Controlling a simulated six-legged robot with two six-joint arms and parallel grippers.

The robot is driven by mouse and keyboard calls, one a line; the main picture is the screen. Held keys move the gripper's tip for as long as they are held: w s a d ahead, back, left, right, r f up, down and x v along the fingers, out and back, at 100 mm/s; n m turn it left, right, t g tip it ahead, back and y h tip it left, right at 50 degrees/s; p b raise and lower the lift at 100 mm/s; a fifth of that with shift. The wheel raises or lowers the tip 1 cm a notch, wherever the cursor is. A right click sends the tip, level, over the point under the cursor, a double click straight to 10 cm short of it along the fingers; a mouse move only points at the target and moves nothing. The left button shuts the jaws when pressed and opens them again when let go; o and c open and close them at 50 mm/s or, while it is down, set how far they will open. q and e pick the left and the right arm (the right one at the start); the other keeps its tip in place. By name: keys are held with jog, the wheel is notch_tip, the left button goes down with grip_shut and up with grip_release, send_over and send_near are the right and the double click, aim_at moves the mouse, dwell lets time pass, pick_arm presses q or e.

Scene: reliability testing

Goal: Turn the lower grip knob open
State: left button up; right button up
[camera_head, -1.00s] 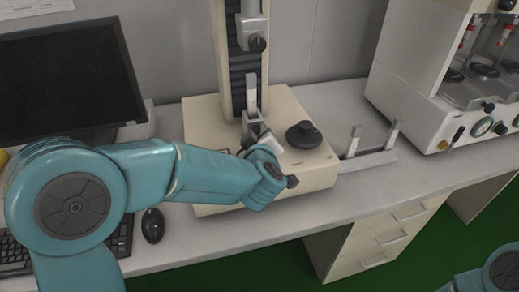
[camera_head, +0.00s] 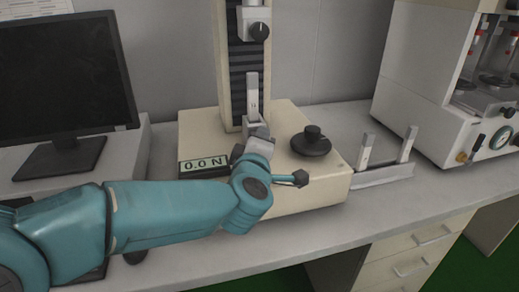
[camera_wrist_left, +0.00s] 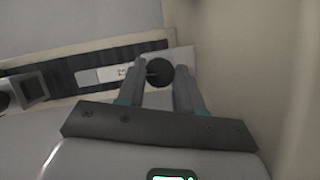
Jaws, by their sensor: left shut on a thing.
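The lower grip (camera_head: 252,118) of the test machine stands at the foot of the striped column, with a pale upright strip (camera_head: 252,88) above it. Its black round knob (camera_wrist_left: 158,71) shows in the left wrist view between the two finger ends. My left gripper (camera_wrist_left: 160,80) is shut on the knob. In the head view my left gripper (camera_head: 254,143) is in front of the lower grip, and the knob is hidden behind it and the wrist. My right gripper is not in view.
The upper grip with a black knob (camera_head: 260,31) hangs above. A black dial (camera_head: 311,140) sits on the machine base (camera_head: 320,182), right of my wrist. A display (camera_head: 204,165) reads 0.0 N. A small stand (camera_head: 383,176) and another machine (camera_head: 430,85) are right; a monitor (camera_head: 60,75) is left.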

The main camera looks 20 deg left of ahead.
pick_arm(q)
jog(key=shift+r, duration=0.1)
dwell(0.3)
jog(key=o, duration=1)
jog(key=shift+w, duration=0.1)
jog(key=shift+o, duration=0.2)
jog(key=p+v, duration=0.2)
jog(key=v, duration=1.4)
jog(key=shift+s+p, duration=0.25)
jog(key=shift+p, duration=0.15)
